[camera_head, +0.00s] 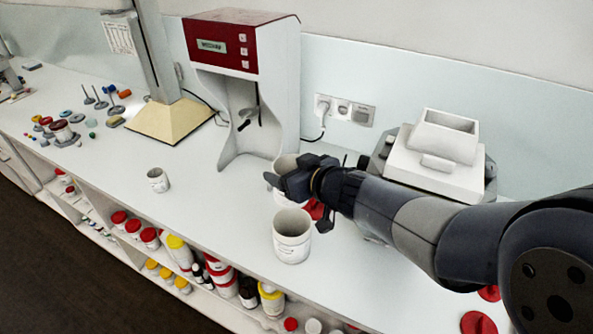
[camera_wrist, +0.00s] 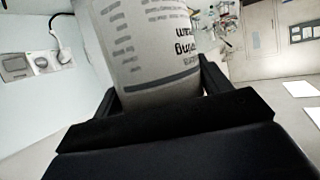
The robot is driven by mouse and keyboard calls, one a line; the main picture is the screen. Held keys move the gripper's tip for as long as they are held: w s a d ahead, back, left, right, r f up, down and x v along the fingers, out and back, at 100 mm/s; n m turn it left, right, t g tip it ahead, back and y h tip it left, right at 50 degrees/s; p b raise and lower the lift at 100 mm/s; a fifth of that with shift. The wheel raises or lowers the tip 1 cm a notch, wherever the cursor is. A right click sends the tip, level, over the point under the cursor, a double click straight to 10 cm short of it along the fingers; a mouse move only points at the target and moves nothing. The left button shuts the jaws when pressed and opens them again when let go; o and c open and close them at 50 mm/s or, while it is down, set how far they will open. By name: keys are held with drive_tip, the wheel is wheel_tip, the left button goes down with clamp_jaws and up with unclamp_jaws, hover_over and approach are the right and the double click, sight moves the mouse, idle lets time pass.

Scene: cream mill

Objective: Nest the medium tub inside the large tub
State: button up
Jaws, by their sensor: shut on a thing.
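My gripper (camera_head: 291,187) is shut on a white tub, which I take to be the medium tub (camera_head: 285,163). The dark fingers hide the middle of this tub in the head view. In the wrist view the tub (camera_wrist: 150,45) stands between the two fingers (camera_wrist: 160,92), with printed text on its wall. The large tub (camera_head: 291,240) is white, open and upright on the counter, just in front of the held tub. I cannot tell whether the held tub touches the counter. A smaller white tub (camera_head: 158,181) stands upright and apart to the left.
A red and white machine (camera_head: 238,85) stands behind my gripper. A white balance-like device (camera_head: 437,155) is at the right, behind my arm. Red lids (camera_head: 478,323) lie on the counter. The counter (camera_head: 215,200) is clear between the small and large tubs.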

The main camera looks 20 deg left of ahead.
drive_tip(key=shift+f+b, duration=2.2)
drive_tip(key=shift+b, duration=0.4)
drive_tip(key=shift+f+b, duration=0.3)
drive_tip(key=shift+f, duration=0.3)
drive_tip(key=shift+p, duration=0.55)
drive_tip(key=shift+f+b, duration=1.45)
drive_tip(key=shift+f, duration=0.7)
drive_tip(key=o, duration=1.1)
drive_tip(key=shift+c, duration=0.2)
drive_tip(key=shift+r, duration=0.2)
wheel_tip(320, 180, up, 8)
drive_tip(key=p, duration=0.9)
drive_tip(key=shift+f, duration=0.15)
